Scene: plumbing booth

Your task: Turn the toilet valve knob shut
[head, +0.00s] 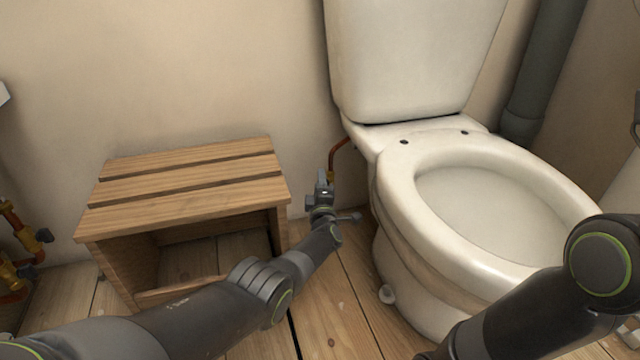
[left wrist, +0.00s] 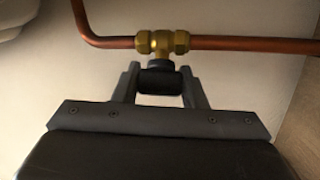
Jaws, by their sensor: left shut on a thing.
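The toilet valve is a brass fitting (left wrist: 163,42) on a copper pipe (left wrist: 245,44) in the left wrist view. Its dark knob (left wrist: 160,80) sits below the brass body, between the fingers of my left gripper (left wrist: 160,86). The gripper is shut on the knob. In the head view my left gripper (head: 323,182) reaches the wall just left of the toilet (head: 400,200), by the copper pipe (head: 334,160). The gripper hides most of the valve there. The knob's turned position cannot be told. My right gripper is out of view; only its arm shows at lower right.
A slatted wooden stool (head: 185,185) stands left of my left gripper, with my left arm passing in front of it. Other brass valves (head: 22,240) are at the far left. A grey pipe (head: 540,75) stands behind the toilet. Some plank floor (head: 335,300) is clear between stool and toilet.

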